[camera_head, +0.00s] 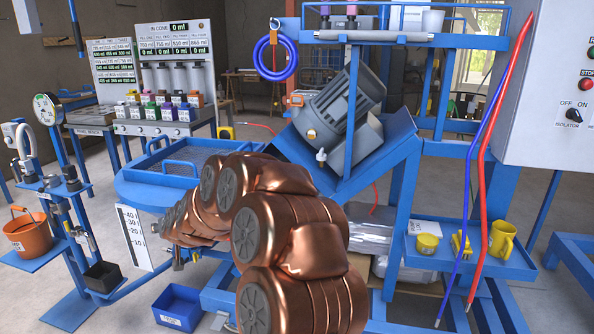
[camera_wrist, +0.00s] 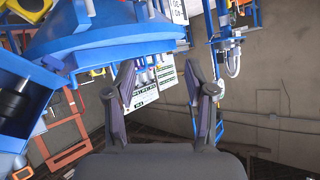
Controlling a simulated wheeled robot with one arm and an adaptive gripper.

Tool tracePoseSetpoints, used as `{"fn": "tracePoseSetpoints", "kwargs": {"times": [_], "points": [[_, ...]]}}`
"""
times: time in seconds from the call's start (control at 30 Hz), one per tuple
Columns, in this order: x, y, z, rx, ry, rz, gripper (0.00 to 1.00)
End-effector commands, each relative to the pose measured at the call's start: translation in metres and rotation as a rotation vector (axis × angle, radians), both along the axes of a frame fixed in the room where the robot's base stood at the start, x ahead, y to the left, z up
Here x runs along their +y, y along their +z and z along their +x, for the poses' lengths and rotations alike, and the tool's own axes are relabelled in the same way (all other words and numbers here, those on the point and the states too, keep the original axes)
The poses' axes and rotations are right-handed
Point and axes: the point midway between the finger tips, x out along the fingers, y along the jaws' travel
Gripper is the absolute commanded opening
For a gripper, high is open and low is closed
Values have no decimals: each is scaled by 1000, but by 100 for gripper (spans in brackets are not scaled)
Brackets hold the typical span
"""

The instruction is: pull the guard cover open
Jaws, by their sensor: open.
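A blue rounded housing (camera_head: 140,192) stands left of my arm in the head view, with a dark mesh panel in a blue frame (camera_head: 185,164) on top. This mesh panel may be the guard cover, but I cannot tell for sure. A curved blue body (camera_wrist: 110,42), seemingly the same housing, fills the upper left of the wrist view. My gripper (camera_wrist: 157,68) is open and empty, its two dark fingers spread, with the blue curved edge beyond the left finger. I cannot tell whether they touch. In the head view my copper arm hides the gripper and part of the housing.
A tilted grey motor (camera_head: 335,112) sits on the blue frame behind my arm. Red and blue hoses (camera_head: 497,130) hang at right beside the control box (camera_head: 548,85). A blue bin (camera_head: 178,307) and an orange bucket (camera_head: 28,236) are at left. Some floor between them is clear.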

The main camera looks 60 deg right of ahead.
Motion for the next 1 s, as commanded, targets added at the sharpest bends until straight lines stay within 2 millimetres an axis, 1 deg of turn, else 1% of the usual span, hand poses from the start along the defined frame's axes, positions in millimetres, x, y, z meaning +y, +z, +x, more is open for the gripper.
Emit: {"fn": "tracePoseSetpoints", "kwargs": {"times": [0.03,0.07,0.1,0.17,0.2,0.27,0.3,0.37,0.4,0.5,0.6,0.67,0.77,1.0], "points": [[-40,4,4,-41,-81,-28,54],[-63,9,5,-69,-131,-51,54],[-95,12,4,-101,-197,-84,54],[-141,15,-4,-141,-300,-134,54],[-172,17,-12,-163,-369,-172,54],[-216,18,-29,-188,-475,-228,54],[-242,20,-42,-201,-539,-268,54],[-278,21,-64,-214,-632,-326,54],[-297,21,-78,-217,-687,-360,54],[-334,22,-110,-220,-797,-435,54],[-354,22,-132,-217,-865,-484,54],[-361,22,-140,-215,-889,-502,54],[-368,23,-146,-216,-908,-516,54],[-387,24,-140,-218,-907,-516,54]]}}
